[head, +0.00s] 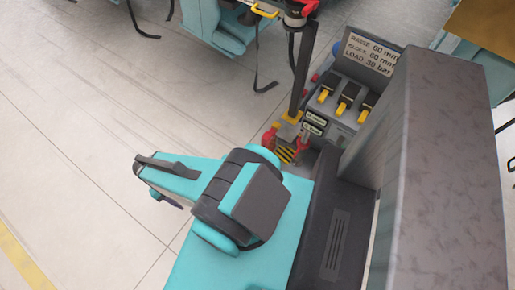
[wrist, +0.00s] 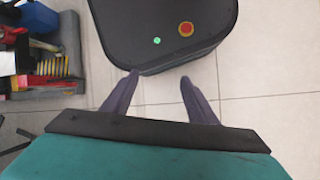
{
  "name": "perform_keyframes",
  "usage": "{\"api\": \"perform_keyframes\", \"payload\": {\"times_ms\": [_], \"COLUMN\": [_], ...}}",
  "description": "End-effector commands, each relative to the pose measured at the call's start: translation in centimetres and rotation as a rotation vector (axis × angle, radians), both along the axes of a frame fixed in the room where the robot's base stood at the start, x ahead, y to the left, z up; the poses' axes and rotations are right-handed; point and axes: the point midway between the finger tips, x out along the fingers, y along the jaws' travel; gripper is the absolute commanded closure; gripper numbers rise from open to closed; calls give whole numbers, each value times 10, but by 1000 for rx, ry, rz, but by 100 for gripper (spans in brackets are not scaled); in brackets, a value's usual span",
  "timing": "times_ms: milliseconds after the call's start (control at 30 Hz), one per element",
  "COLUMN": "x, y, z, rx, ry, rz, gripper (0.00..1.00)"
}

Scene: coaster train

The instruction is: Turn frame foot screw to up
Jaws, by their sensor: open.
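My gripper (wrist: 158,88) is open and empty in the wrist view, its two dark fingers apart over pale floor. In the head view it is mostly hidden under the end of my teal arm, left of the machine. A dark upright post (head: 299,80) stands on a red foot unit with yellow-and-black stripes (head: 287,154), right of my gripper and apart from it. I cannot single out the foot screw or tell which way it is turned. In the wrist view, red parts and a yellow coil (wrist: 52,67) show at the left edge, away from the fingers.
Teal vehicles (head: 222,28) with hanging straps stand at the top. The tiled floor (head: 80,120) at left is clear.

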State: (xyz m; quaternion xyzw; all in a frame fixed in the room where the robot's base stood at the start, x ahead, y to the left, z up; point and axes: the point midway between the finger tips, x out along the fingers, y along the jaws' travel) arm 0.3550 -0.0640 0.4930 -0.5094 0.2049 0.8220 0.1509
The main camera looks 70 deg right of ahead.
Motion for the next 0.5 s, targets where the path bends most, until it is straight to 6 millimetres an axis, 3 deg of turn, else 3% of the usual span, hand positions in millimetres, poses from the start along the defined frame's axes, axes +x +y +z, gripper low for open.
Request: {"api": "perform_keyframes", "payload": {"times_ms": [33, 500], "x": [8, 47], "y": [-10, -101], "z": [-18, -79], "rx": [-21, -236], "ry": [-2, 7], "rz": [-57, -595], "gripper": [47, 47]}}
